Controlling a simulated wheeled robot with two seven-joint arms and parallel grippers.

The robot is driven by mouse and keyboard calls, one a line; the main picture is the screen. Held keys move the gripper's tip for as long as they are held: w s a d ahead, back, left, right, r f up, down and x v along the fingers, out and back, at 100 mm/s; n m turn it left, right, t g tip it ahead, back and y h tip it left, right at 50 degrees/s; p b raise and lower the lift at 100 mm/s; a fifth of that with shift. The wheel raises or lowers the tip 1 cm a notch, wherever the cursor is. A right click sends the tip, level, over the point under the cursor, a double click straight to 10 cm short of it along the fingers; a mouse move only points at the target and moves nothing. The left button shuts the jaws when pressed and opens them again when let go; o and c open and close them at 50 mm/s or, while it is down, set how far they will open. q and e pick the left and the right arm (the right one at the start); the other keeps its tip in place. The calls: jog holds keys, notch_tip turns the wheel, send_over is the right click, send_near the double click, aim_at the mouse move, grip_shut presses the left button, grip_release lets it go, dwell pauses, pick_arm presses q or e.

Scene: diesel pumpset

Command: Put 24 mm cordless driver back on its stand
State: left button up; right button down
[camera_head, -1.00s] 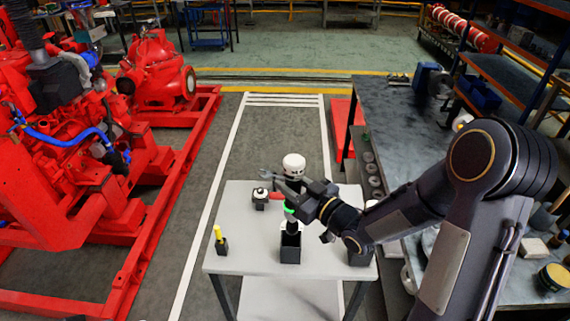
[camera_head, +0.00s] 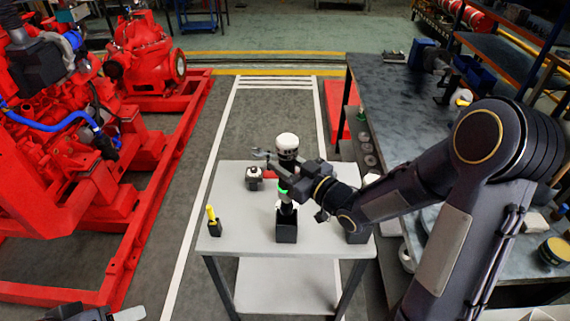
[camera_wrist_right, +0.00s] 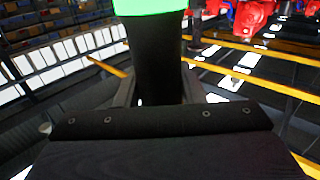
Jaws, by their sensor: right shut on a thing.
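The cordless driver (camera_head: 286,199) is dark with a bright green band and stands roughly upright over a black box-shaped stand (camera_head: 286,229) on the light grey table. Its lower end is at the stand's opening; I cannot tell how far inside it is. My right gripper (camera_head: 272,168) reaches in from the right and is shut on the driver. In the right wrist view, the driver's black body and green band (camera_wrist_right: 150,6) fill the space between the fingers. A grey and black part of my left gripper (camera_head: 105,314) shows at the bottom left edge; its jaws are unclear.
The grey table (camera_head: 245,255) also bears a yellow-handled tool (camera_head: 211,215) in a small black holder, a small white-and-black item (camera_head: 254,178), a white-topped object (camera_head: 287,142) behind my gripper and a black box (camera_head: 357,236). A red pumpset (camera_head: 60,150) stands left, a dark workbench (camera_head: 395,110) right.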

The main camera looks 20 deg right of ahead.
aim_at(291, 201)
jog(key=shift+f+b, duration=4.9)
jog(key=shift+b, duration=1.4)
jog(key=shift+f+b, duration=1)
jog(key=shift+b, duration=0.1)
jog(key=c, duration=0.9)
grip_release()
jog(key=shift+o, duration=0.2)
jog(key=shift+s+f, duration=0.1)
jog(key=shift+f, duration=0.05)
jog(key=v, duration=0.7)
jog(key=shift+s+d+b, duration=0.2)
jog(key=shift+s+b, duration=0.1)
jog(key=shift+s, duration=0.05)
